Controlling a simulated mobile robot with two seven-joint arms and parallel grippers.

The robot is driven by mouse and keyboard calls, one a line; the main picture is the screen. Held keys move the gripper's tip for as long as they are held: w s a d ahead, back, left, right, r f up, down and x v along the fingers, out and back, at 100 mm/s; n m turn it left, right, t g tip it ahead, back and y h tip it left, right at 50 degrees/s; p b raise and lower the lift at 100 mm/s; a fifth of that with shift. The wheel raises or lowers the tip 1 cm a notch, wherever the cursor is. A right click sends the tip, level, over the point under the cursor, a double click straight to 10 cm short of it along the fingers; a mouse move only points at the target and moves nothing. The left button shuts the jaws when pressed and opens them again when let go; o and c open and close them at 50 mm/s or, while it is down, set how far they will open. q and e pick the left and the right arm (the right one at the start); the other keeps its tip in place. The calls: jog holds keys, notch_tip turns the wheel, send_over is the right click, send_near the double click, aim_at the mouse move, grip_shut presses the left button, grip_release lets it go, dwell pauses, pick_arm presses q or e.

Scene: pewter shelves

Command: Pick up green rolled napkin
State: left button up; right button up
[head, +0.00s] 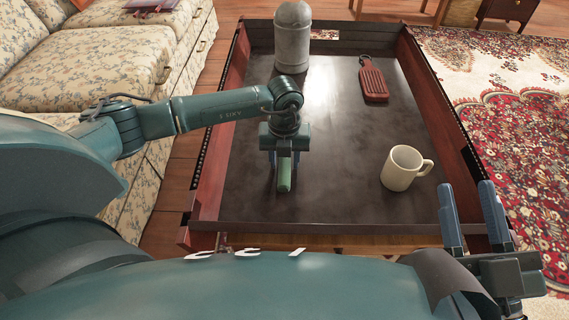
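The green rolled napkin (284,177) is in the dark tray-like table, left of the middle, its long side running towards me. My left gripper (284,160) points down directly over it, with its fingers at the napkin's far part. The near end of the napkin sticks out towards me; the rest is hidden under the gripper. I cannot tell whether the fingers are closed on it or only around it. My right gripper (470,215) is at the lower right, outside the table's edge, with its two fingers apart and nothing between them.
The table (340,190) has raised reddish side walls. A cream mug (401,169) stands at the right, a red slotted board (373,80) lies further back, and a grey domed canister (292,40) stands at the back left. A floral sofa (95,70) is on the left.

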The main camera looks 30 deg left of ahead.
pick_arm(q)
jog(key=c, duration=0.8)
jog(key=shift+r, duration=0.1)
